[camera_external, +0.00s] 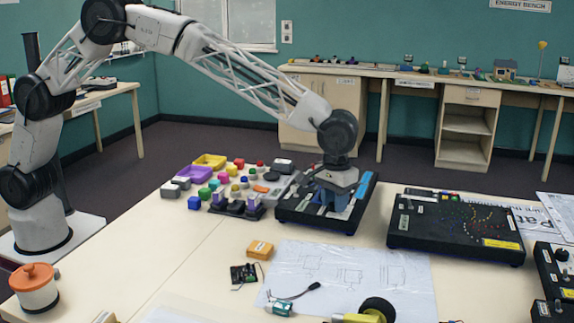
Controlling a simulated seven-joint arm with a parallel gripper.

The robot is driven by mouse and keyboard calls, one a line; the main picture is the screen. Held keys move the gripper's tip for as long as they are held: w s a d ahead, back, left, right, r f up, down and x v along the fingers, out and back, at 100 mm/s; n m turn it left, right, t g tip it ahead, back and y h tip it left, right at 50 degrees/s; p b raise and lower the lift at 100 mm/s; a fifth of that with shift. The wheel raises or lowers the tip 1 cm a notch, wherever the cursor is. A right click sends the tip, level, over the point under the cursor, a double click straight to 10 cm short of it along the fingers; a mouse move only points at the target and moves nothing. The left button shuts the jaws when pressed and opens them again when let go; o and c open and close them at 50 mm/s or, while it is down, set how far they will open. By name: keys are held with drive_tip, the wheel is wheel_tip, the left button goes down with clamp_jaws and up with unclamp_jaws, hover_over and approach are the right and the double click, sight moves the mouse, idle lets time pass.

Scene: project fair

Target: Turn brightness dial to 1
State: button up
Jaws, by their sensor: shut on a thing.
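My gripper (335,190) is low over a black panel box (345,222) with blue and pale strips on its top, near the middle of the table. It points down and is shut on a control there. The fingertips and the held part are hidden by the gripper body and too small to make out. I cannot read any dial marking or tell which way the dial is set.
Coloured blocks and a purple tray (194,174) lie left of the panel. A second black panel (456,236) stands to the right, and a black box with a round knob (561,255) is at the right edge. Drawing sheets (345,280) lie in front.

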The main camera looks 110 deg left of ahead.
drive_tip(key=shift+n, duration=0.6)
drive_tip(key=o, duration=0.9)
drive_tip(key=shift+r, duration=4.05)
